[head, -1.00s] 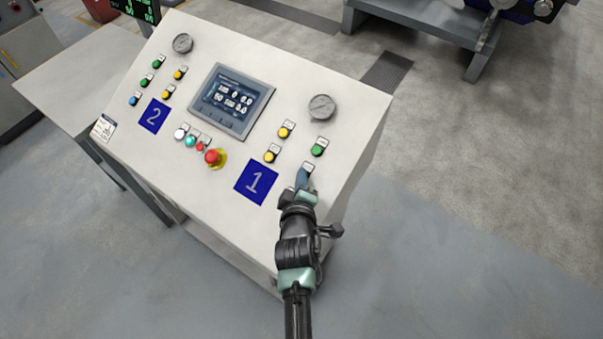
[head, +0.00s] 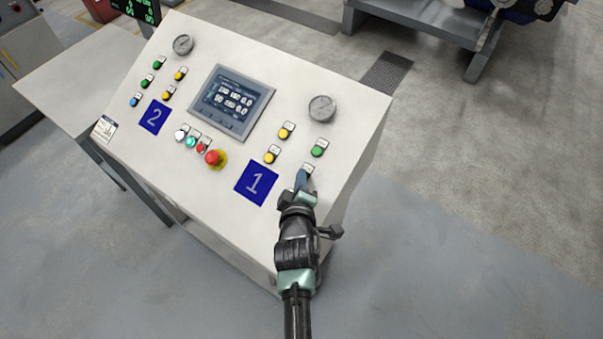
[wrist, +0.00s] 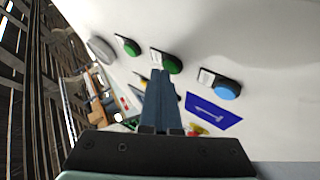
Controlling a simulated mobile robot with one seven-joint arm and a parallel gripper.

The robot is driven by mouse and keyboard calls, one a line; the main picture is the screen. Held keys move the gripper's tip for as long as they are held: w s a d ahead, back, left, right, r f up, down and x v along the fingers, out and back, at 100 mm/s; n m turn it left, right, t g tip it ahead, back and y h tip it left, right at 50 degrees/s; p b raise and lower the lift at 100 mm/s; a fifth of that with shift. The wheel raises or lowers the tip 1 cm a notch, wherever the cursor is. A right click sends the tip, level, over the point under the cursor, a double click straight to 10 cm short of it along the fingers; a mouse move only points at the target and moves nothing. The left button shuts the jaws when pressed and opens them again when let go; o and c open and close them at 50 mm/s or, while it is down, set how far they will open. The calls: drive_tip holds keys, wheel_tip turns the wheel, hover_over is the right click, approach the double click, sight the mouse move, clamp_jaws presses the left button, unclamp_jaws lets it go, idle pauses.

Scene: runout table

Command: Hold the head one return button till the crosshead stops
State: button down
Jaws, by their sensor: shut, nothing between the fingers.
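The sloped control panel (head: 230,180) carries a blue plate marked 1 (head: 256,183) at its lower right. My gripper (head: 301,177) is shut and empty, pointing at the buttons beside that plate. In the wrist view the closed fingertips (wrist: 160,72) overlap the edge of a green button (wrist: 173,65). I cannot tell whether they touch or press it. Another green button (wrist: 128,46) and a blue button (wrist: 227,90) sit either side of it. In the head view my gripper hides the lower buttons of this row; the upper green button (head: 317,151) shows. Button labels are too small to read.
Two yellow buttons (head: 278,143) and a gauge (head: 322,108) are close by. A red emergency stop (head: 213,157) is left of the plate. A screen (head: 233,100) shows small figures. A plate marked 2 (head: 154,117) has its own buttons at left.

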drive_tip(key=shift+s+a+r+p, duration=0.15)
drive_tip(key=shift+s+r+p, duration=0.15)
drive_tip(key=shift+r, duration=0.25)
drive_tip(key=shift+w, duration=0.1)
drive_tip(key=r+p, duration=0.1)
drive_tip(key=s+a+r+p, duration=0.1)
drive_tip(key=r, duration=0.1)
drive_tip(key=r+p, duration=0.1)
drive_tip(key=p, duration=0.1)
drive_tip(key=shift+s+a+r, duration=0.15)
drive_tip(key=shift+s+r, duration=0.15)
drive_tip(key=shift+s, duration=0.05)
